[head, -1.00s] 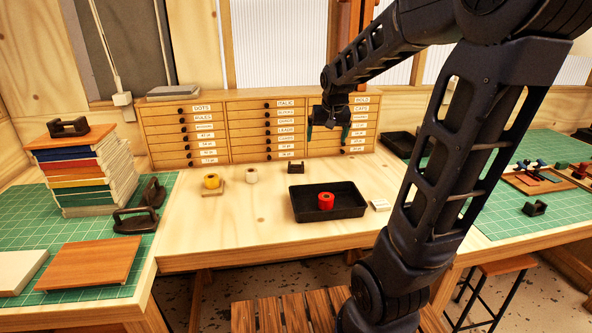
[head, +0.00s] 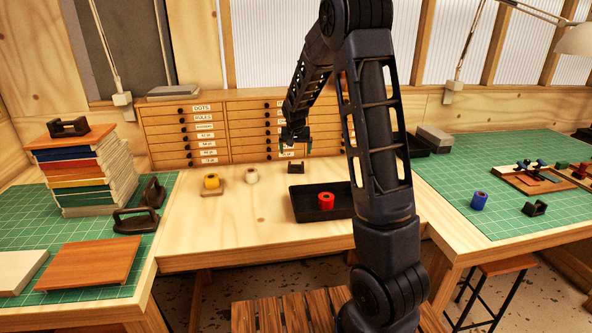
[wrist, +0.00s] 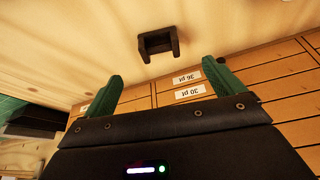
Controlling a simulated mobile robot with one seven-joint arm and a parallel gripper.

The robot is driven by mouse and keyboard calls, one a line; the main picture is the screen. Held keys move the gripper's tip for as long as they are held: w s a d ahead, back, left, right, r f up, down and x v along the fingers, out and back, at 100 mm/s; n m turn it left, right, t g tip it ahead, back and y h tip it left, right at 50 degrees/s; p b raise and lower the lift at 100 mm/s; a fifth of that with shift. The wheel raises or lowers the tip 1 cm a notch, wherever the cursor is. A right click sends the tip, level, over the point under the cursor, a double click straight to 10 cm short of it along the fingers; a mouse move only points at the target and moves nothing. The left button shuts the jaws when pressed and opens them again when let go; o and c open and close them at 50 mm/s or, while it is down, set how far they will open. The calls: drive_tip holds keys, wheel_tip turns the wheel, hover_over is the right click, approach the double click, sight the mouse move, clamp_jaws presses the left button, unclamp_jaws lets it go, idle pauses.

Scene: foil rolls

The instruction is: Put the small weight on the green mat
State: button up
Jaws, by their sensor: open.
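A small dark U-shaped weight (head: 295,167) stands on the bare wooden bench in front of the drawer cabinet. It also shows in the wrist view (wrist: 158,46), beyond my fingertips and apart from them. My gripper (head: 295,146) is above and close to this weight, with green fingers spread and nothing between them; the wrist view shows both fingers (wrist: 160,82). One green mat (head: 445,165) covers the right bench, with another small dark weight (head: 535,209) on it. Another green mat (head: 45,205) covers the left bench, with larger dark weights (head: 135,221) on it.
A black tray (head: 300,208) with a red roll (head: 326,201) lies on the bench, partly behind my arm. A blue roll (head: 479,200) is on the right mat. The drawer cabinet (head: 220,135) stands close behind.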

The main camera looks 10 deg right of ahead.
hover_over(296, 165)
drive_tip(key=s, duration=0.2)
drive_tip(key=f, duration=0.5)
drive_tip(key=shift+a, duration=0.3)
drive_tip(key=shift+x, duration=2.8)
drive_tip(key=shift+w+d+r, duration=0.1)
drive_tip(key=shift+w+d, duration=0.05)
drive_tip(key=c, duration=1.6)
drive_tip(key=shift+c, duration=0.2)
drive_tip(key=shift+r, duration=0.15)
wheel_tip(296, 165, up, 20)
